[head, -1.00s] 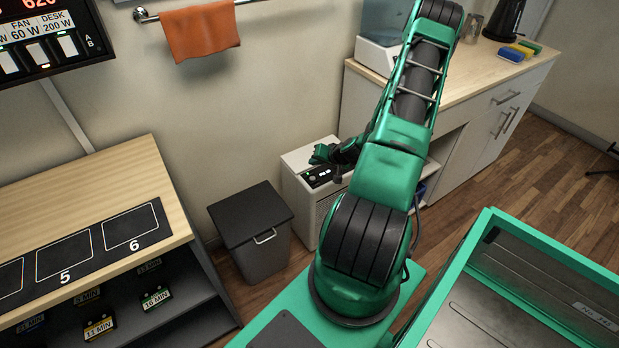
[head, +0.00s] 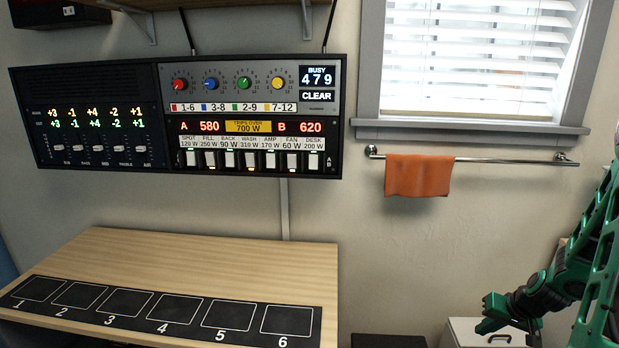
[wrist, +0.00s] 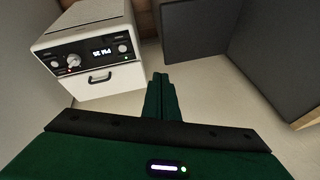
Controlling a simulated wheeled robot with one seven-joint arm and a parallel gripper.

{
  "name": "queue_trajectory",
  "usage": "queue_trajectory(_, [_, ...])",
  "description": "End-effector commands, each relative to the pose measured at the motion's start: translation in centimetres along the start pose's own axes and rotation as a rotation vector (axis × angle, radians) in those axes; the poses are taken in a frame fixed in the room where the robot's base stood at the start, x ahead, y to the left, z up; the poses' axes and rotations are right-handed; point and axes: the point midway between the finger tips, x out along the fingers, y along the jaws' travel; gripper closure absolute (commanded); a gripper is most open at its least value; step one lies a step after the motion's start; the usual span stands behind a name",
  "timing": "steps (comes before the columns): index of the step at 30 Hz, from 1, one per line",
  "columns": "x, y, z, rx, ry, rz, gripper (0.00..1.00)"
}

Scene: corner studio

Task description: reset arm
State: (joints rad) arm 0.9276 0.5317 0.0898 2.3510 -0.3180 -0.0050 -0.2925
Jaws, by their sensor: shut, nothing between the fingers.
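My gripper (head: 490,312) is at the lower right of the head view, at the end of my green arm. In the wrist view its two green fingers (wrist: 161,95) lie together, shut with nothing between them. They hang in the air, apart from the white unit (wrist: 95,50), which has a dial, a lit display and a handle. The top of this white unit (head: 462,335) also shows below the gripper in the head view.
A wooden bench (head: 200,262) with a numbered black mat (head: 140,309) stands at the left. Above it hangs a panel of dials and switches (head: 250,110). An orange towel (head: 418,176) hangs on a rail. A dark bin (wrist: 207,30) stands beside the white unit.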

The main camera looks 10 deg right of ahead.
Motion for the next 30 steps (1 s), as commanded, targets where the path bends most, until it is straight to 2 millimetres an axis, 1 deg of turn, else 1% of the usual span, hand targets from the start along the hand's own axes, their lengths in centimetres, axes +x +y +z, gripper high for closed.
queue_trajectory(1, [-1.6,-0.9,0.1,-0.026,-0.019,0.02,1.0])
queue_trajectory(8, [-8.1,-3.6,2.1,-0.082,-0.122,0.109,1.0])
queue_trajectory(12, [-12.3,-5.1,3.8,-0.094,-0.169,0.16,1.0])
queue_trajectory(14, [-14.1,-5.7,4.7,-0.095,-0.188,0.179,1.0])
queue_trajectory(18, [-18.1,-7.0,6.9,-0.086,-0.224,0.219,1.0])
queue_trajectory(20, [-19.8,-7.5,8.0,-0.079,-0.238,0.233,1.0])
queue_trajectory(24, [-23.6,-8.5,10.8,-0.055,-0.269,0.255,1.0])
queue_trajectory(27, [-26.0,-9.1,13.0,-0.032,-0.291,0.263,1.0])
queue_trajectory(30, [-28.1,-9.5,15.1,-0.009,-0.311,0.265,1.0])
